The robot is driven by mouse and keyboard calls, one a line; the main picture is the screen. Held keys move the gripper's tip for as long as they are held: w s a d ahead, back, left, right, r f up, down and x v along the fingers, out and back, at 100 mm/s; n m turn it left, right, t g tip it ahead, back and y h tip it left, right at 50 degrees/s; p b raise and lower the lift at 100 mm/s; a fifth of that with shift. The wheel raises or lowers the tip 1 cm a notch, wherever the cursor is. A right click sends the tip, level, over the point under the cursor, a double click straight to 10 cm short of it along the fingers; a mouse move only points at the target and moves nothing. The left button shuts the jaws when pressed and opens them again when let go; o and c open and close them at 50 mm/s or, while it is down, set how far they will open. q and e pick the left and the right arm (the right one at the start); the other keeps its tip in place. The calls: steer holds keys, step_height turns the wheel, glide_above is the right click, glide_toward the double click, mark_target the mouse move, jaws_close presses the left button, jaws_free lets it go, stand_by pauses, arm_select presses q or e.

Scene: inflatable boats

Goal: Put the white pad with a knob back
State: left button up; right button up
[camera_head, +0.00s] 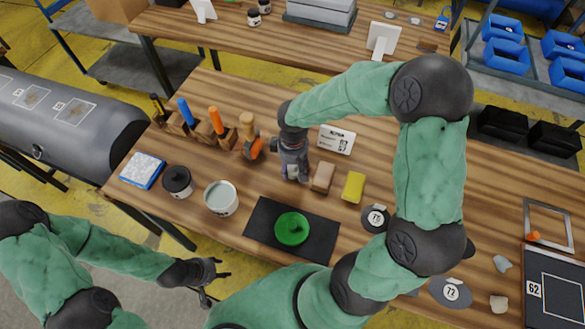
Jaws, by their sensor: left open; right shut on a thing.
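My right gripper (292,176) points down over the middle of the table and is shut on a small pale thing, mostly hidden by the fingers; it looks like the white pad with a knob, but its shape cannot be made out. It is just left of a tan block (322,177). A green round pad with a knob (292,229) lies on a black mat (262,219) near the front edge.
A yellow block (353,187) is right of the tan one. An open pale tin (221,198), a dark-lidded jar (178,181) and a blue-white pad (142,170) stand left. Handled tools (216,121) stand behind.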

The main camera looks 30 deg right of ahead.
steer(key=shift+w+a+f, duration=0.1)
steer(key=shift+f, duration=0.3)
steer(key=shift+r, duration=0.15)
steer(key=o, duration=1.1)
steer(key=shift+f, duration=0.2)
arm_select(q)
steer(key=shift+w+a+f, duration=0.1)
steer(key=shift+f, duration=0.3)
steer(key=shift+r, duration=0.1)
arm_select(e)
steer(key=shift+r, duration=0.15)
